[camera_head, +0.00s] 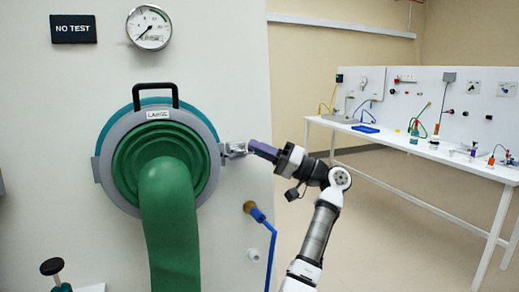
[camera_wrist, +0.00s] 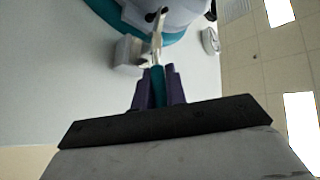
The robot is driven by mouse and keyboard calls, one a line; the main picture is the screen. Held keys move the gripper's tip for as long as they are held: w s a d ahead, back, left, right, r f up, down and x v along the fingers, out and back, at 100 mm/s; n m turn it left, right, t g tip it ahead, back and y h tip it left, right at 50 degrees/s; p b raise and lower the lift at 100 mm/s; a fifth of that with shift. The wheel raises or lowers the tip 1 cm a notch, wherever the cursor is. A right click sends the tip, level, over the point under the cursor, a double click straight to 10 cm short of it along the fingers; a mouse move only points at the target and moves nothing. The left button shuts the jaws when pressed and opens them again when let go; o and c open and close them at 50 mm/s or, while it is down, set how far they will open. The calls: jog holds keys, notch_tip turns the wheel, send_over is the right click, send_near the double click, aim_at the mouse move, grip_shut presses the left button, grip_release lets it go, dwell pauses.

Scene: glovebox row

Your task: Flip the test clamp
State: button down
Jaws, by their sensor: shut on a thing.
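The test clamp (camera_head: 234,149) is a small silver metal clamp on the right edge of the round grey and teal port cover (camera_head: 213,160). In the wrist view its grey block (camera_wrist: 128,54) sits by the cover's rim, and a thin metal lever (camera_wrist: 157,42) runs toward me. My gripper (camera_head: 251,147) reaches in from the right. In the wrist view its purple fingers (camera_wrist: 158,72) are shut on the lever's teal handle (camera_wrist: 157,86), one finger on each side. The fingers hide part of the handle.
A green glove sleeve (camera_head: 169,220) hangs from the cover below a black handle (camera_head: 155,93). A gauge (camera_head: 149,28) and a NO TEST sign (camera_head: 73,29) are above. A blue hose (camera_head: 269,240) hangs below my gripper. A white lab bench (camera_head: 420,152) stands far right.

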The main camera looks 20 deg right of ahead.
jog(key=c, duration=1.4)
grip_release()
jog(key=shift+c, duration=0.2)
jog(key=b+v, duration=0.3)
jog(key=v, duration=1)
jog(key=shift+s+d, duration=0.25)
jog(key=shift+f, duration=0.1)
